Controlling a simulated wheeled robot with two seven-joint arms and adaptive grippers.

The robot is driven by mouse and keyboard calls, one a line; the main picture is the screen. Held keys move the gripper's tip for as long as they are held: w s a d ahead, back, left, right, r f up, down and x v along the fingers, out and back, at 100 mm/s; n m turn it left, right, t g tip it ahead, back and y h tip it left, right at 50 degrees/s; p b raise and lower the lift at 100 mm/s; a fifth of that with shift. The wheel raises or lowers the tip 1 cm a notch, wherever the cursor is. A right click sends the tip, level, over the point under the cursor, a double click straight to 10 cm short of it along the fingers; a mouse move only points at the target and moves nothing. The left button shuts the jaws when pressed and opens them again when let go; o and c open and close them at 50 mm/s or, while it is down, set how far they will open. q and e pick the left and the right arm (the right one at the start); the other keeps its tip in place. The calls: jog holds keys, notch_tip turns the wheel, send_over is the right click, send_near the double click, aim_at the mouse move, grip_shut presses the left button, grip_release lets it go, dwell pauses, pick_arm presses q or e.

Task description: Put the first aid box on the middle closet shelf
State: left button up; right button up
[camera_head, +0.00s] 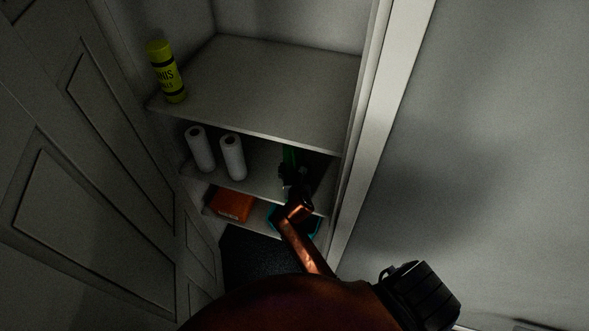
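A dark gripper (293,180), which seems to be my right one, reaches into the closet at the right part of the middle shelf (262,178). A narrow green object (289,155) shows right at its far end, possibly the first aid box. It is mostly hidden in shadow and behind the gripper. I cannot tell whether the fingers are closed on it or whether it rests on the shelf. My copper arm covers part of the view below. My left gripper is not in view.
Two white paper rolls (232,157) stand on the left of the middle shelf. A yellow can (166,72) stands on the upper shelf (265,90). An orange box (235,205) and a teal item (311,224) are on the lower shelf. The door (85,170) and frame (375,130) flank the opening.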

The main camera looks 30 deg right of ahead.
jog(key=shift+f, duration=0.2)
jog(key=o, duration=2.1)
jog(key=shift+f, duration=0.25)
jog(key=v, duration=1.2)
jog(key=shift+r, duration=0.15)
